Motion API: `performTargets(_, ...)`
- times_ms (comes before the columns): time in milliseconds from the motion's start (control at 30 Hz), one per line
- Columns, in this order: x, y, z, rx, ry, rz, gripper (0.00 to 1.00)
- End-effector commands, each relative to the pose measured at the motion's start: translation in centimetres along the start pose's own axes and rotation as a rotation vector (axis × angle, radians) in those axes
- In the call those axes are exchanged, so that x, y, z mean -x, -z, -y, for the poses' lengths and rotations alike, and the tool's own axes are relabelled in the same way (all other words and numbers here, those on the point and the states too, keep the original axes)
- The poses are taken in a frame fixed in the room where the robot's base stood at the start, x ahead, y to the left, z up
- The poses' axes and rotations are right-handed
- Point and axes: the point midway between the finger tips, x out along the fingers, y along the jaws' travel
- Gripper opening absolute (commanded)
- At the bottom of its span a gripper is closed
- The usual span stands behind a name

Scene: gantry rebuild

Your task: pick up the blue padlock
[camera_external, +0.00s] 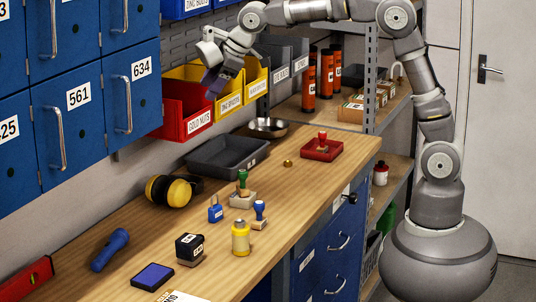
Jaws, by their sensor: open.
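The blue padlock (215,211) stands upright on the wooden workbench (325,200), near its middle. It is small, with its shackle at the top. My gripper (212,92) is high above the back of the bench, in front of the red and yellow wall bins. It is open and looks empty. It is well above the padlock and apart from it.
A green-handled stamp (242,190), a blue-handled stamp (259,215) and a yellow bottle (241,238) stand close right of the padlock. Yellow ear defenders (170,191) lie to its left. A grey tray (228,157) is behind it. Bare wood lies in front left.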

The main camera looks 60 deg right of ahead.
Motion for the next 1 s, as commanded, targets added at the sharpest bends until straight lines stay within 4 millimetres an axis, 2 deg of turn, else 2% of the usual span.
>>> performTargets(33, -4.5, -0.6, 2.2, 0.109, 0.089, 0.089, 0.53)
performTargets(100, -9.8, -2.7, 4.3, 0.248, 0.188, 0.179, 0.53)
performTargets(200, -15.3, -5.8, 6.4, 0.395, 0.302, 0.263, 0.53)
performTargets(300, -19.0, -8.4, 7.8, 0.500, 0.389, 0.312, 0.53)
performTargets(400, -21.0, -10.1, 8.7, 0.562, 0.445, 0.338, 0.53)
performTargets(500, -22.3, -11.1, 9.2, 0.588, 0.468, 0.347, 0.53)
performTargets(767, -24.9, -12.4, 10.1, 0.591, 0.469, 0.347, 0.53)
performTargets(1000, -28.2, -14.1, 11.1, 0.589, 0.468, 0.347, 0.53)
